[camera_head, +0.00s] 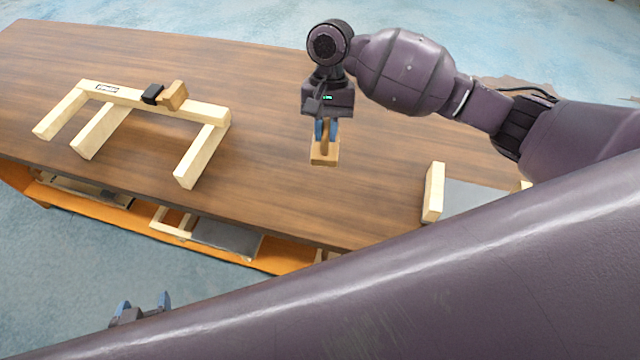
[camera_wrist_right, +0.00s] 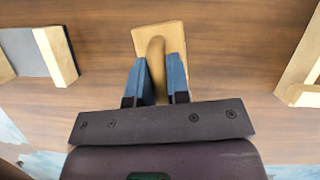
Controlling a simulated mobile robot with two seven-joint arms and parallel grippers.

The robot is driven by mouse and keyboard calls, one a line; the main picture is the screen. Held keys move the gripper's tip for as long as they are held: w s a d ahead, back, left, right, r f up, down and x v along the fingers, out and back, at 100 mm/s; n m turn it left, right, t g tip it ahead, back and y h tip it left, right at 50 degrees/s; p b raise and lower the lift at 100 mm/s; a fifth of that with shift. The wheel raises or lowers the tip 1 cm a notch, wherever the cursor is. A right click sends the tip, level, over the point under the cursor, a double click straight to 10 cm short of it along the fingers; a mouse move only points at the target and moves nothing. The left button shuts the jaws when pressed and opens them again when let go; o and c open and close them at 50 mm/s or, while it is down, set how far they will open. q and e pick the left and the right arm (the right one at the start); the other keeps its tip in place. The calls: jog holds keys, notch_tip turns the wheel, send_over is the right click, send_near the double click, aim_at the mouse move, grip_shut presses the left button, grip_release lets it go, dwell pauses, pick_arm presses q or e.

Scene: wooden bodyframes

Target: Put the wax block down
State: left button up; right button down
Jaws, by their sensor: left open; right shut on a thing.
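The wax block (camera_head: 324,155) is a tan block with a rounded upright grip on top. My right gripper (camera_head: 326,131) points down over the middle of the table, with its blue fingers shut on the grip. In the right wrist view, the wax block (camera_wrist_right: 174,38) shows beyond the fingertips (camera_wrist_right: 156,72), with its grip between them. I cannot tell whether its underside touches the table. My left gripper (camera_head: 142,306) is open and empty, low at the left, in front of the table and away from it.
The brown table (camera_head: 270,210) is clear around the block. A pale wooden frame (camera_head: 130,96) lies at the left, with a small black-and-tan piece (camera_head: 168,95) on it. Another wooden piece with a grey panel (camera_head: 433,192) is at the right. Frame parts (camera_head: 172,224) lie on the lower shelf.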

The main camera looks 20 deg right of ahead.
jog(key=shift+m+y, duration=0.4)
jog(key=shift+m, duration=0.5)
jog(key=r, duration=0.1)
jog(key=a+r, duration=0.1)
jog(key=w+r, duration=0.1)
jog(key=r, duration=0.1)
jog(key=shift+a, duration=0.35)
notch_tip(320, 180, down, 19)
jog(key=shift+f+b, duration=0.15)
jog(key=shift+b, duration=0.6)
jog(key=shift+f, duration=0.25)
jog(key=shift+f, duration=0.1)
jog(key=c, duration=1.1)
grip_release()
